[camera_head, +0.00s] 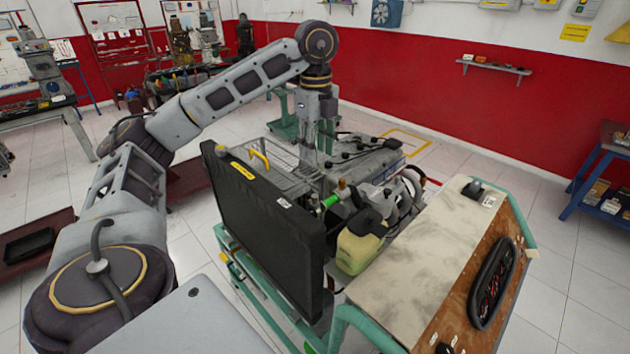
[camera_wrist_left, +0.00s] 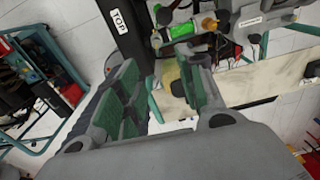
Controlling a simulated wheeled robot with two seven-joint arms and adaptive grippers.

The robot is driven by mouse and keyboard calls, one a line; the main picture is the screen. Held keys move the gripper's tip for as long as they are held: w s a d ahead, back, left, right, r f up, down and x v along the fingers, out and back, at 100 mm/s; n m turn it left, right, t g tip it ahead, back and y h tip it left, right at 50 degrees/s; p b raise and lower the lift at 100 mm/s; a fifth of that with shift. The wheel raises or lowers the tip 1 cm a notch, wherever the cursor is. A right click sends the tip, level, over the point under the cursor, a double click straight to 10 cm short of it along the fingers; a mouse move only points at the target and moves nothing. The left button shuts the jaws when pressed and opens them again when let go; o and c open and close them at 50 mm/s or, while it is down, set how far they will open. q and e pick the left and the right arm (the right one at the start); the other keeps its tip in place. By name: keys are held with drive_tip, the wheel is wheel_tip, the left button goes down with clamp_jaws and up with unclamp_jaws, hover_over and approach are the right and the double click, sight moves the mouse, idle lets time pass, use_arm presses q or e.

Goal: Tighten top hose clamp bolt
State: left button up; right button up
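The engine trainer has a tall black radiator (camera_head: 262,215) at its front. A bright green tube-like piece (camera_head: 330,201), apparently the top hose, sits behind the radiator's upper edge. The clamp bolt is too small to make out. My left gripper (camera_head: 310,165) points down behind the radiator, to the left of the green piece. In the left wrist view its green-padded fingers (camera_wrist_left: 160,85) stand apart with nothing visible between them. My right gripper is out of view.
A pale yellow reservoir (camera_head: 358,250) and a control panel (camera_head: 440,240) stand right of the radiator. A wire basket (camera_head: 283,170) lies behind it. The trainer has a teal frame (camera_head: 260,305). Open tiled floor lies to the right.

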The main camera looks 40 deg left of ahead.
sight(315, 196)
use_arm(q)
drive_tip(key=shift+s+a+f+p, duration=0.1)
drive_tip(key=shift+s+f+p, duration=0.1)
drive_tip(key=shift+f, duration=3.15)
drive_tip(key=shift+s+a+f+p, duration=0.1)
drive_tip(key=shift+f+p, duration=0.1)
drive_tip(key=shift+f, duration=3.1)
drive_tip(key=shift+c, duration=0.3)
clamp_jaws()
